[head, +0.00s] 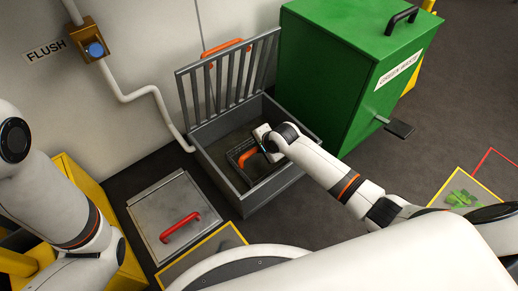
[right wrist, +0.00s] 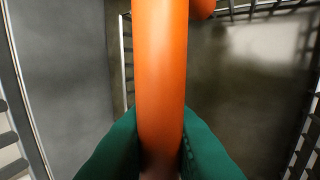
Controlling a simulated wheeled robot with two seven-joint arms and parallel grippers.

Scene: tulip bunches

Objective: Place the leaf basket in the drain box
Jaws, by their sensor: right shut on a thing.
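The drain box (head: 268,191) is a grey open-topped box on the floor at the middle of the head view. Its barred grate (head: 226,80) stands raised at the back. The leaf basket (head: 237,170) is a dark, barred basket inside the box's outline, low between its walls; whether it touches the bottom cannot be told. My right gripper (head: 262,152) is over the box, shut on the basket's orange handle (head: 247,157). In the right wrist view, the handle (right wrist: 160,70) runs between the green fingers (right wrist: 160,150). My left gripper is outside the view.
A green waste bin (head: 335,75) stands right behind the box. A metal floor cover (head: 165,205) with a red handle lies to the left. A pipe and a flush button (head: 95,49) are on the wall. A yellow-edged picture mat (head: 462,197) lies at right.

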